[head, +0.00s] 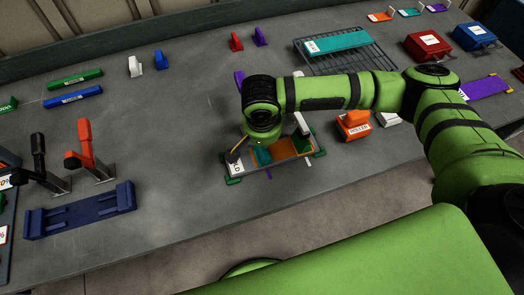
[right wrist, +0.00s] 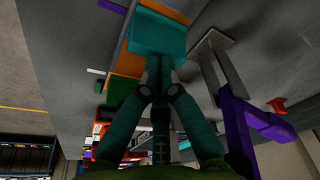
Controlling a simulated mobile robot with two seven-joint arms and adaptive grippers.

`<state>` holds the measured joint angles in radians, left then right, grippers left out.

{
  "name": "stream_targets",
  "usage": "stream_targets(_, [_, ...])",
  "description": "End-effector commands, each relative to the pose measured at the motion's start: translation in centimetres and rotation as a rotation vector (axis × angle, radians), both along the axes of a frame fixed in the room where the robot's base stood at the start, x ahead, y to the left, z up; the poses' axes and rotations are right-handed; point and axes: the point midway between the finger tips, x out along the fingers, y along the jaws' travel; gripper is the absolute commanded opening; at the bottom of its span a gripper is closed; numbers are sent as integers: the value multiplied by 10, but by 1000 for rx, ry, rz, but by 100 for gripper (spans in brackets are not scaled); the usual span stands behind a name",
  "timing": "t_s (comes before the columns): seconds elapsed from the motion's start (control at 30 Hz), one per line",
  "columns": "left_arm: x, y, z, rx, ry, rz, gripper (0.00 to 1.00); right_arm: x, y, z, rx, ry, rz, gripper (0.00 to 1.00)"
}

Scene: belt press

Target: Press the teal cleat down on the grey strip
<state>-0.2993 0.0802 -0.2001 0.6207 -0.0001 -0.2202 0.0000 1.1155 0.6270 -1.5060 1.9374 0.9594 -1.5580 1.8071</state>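The grey strip (head: 268,172) lies in a fixture near the front edge of the bench, with colored pieces on it. The teal cleat (head: 262,156) is on the strip near its left part, partly hidden by my right arm. In the right wrist view the teal cleat (right wrist: 158,38) is a wide flat face at the top middle. My right gripper (right wrist: 159,62) points at it with its fingers together, their tips at or very close to its edge; contact is not certain. In the head view the gripper is mostly hidden behind its wrist. My left gripper is not in view.
An orange piece (head: 283,157) sits beside the teal cleat on the strip. A purple lever (right wrist: 240,120) stands close to my right gripper. A wire rack (head: 345,62) is behind my arm. The bench between is clear.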

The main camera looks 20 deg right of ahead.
Motion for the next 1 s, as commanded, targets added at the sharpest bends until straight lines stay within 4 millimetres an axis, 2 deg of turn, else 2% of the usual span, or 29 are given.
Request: stream_targets(1.0, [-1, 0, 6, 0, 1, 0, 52, -2, -1, -3, -3, 6, -1, 0])
